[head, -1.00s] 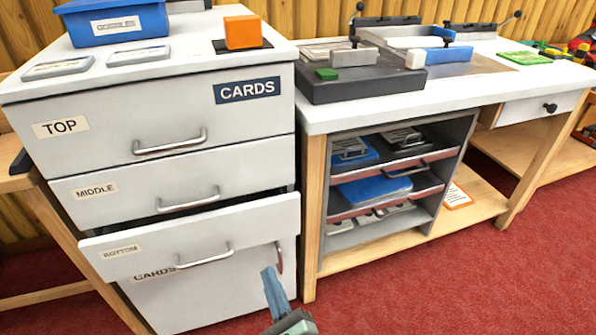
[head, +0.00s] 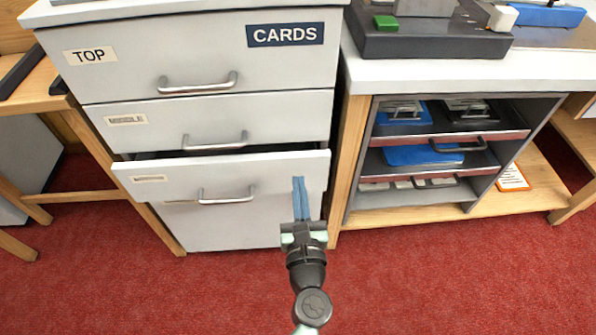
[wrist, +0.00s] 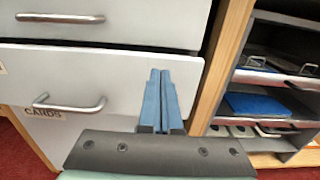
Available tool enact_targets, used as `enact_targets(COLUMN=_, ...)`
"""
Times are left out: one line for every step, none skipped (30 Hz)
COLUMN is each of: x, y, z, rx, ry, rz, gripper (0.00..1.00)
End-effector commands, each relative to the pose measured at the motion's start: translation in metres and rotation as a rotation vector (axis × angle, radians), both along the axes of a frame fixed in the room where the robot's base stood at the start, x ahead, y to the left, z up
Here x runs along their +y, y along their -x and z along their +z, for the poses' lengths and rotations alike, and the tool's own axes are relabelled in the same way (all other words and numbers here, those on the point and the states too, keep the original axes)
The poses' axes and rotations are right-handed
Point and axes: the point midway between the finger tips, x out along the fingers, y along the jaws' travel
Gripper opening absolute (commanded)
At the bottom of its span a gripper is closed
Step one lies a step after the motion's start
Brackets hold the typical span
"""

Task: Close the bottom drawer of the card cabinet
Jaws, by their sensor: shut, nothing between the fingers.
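The white card cabinet (head: 205,112) stands at the left of the head view with its drawers labelled top, middle and bottom. Its bottom drawer (head: 275,174) is pulled partly out, with a dark gap above its front; the drawer front also shows in the wrist view (wrist: 105,68). The drawer's metal handle (head: 227,196) is left of my gripper. My gripper (head: 299,182) is shut and empty, its blue fingers pointing at the right part of the drawer front. In the wrist view the fingertips (wrist: 160,74) overlap the drawer front; I cannot tell whether they touch it.
A wooden bench (head: 349,165) with a shelf unit (head: 480,160) holding trays stands close to the right of the cabinet. A wooden table (head: 40,105) stands at the left. The red floor (head: 160,290) in front is clear.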

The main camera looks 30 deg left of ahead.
Motion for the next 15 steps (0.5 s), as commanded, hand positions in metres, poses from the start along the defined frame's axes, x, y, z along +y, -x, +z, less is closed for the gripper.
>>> enact_targets(x=0.005, y=-0.009, z=0.000, rx=-0.002, ry=0.000, rz=0.001, gripper=0.00)
enact_targets(x=0.008, y=-0.013, z=0.000, rx=-0.002, ry=0.000, rz=0.002, gripper=0.00)
enact_targets(x=0.011, y=-0.017, z=0.000, rx=-0.003, ry=0.001, rz=0.002, gripper=0.00)
enact_targets(x=0.013, y=-0.021, z=0.000, rx=-0.003, ry=0.001, rz=0.002, gripper=0.00)
enact_targets(x=0.015, y=-0.023, z=0.000, rx=-0.001, ry=0.000, rz=0.002, gripper=0.00)
enact_targets(x=0.017, y=-0.027, z=0.000, rx=-0.001, ry=0.000, rz=0.002, gripper=0.00)
enact_targets(x=0.018, y=-0.029, z=0.000, rx=-0.001, ry=0.000, rz=0.001, gripper=0.00)
enact_targets(x=0.019, y=-0.031, z=-0.001, rx=-0.001, ry=0.001, rz=0.000, gripper=0.00)
enact_targets(x=0.020, y=-0.033, z=0.000, rx=-0.001, ry=0.001, rz=0.000, gripper=0.00)
enact_targets(x=0.021, y=-0.034, z=0.000, rx=-0.002, ry=0.001, rz=-0.001, gripper=0.00)
enact_targets(x=0.021, y=-0.035, z=0.000, rx=-0.002, ry=0.001, rz=-0.001, gripper=0.00)
enact_targets(x=0.022, y=-0.036, z=0.000, rx=-0.001, ry=0.001, rz=0.000, gripper=0.00)
enact_targets(x=0.022, y=-0.037, z=0.000, rx=-0.001, ry=0.001, rz=0.000, gripper=0.00)
enact_targets(x=0.022, y=-0.037, z=0.000, rx=0.000, ry=0.000, rz=0.000, gripper=0.00)
enact_targets(x=0.023, y=-0.037, z=0.000, rx=0.000, ry=0.000, rz=0.000, gripper=0.00)
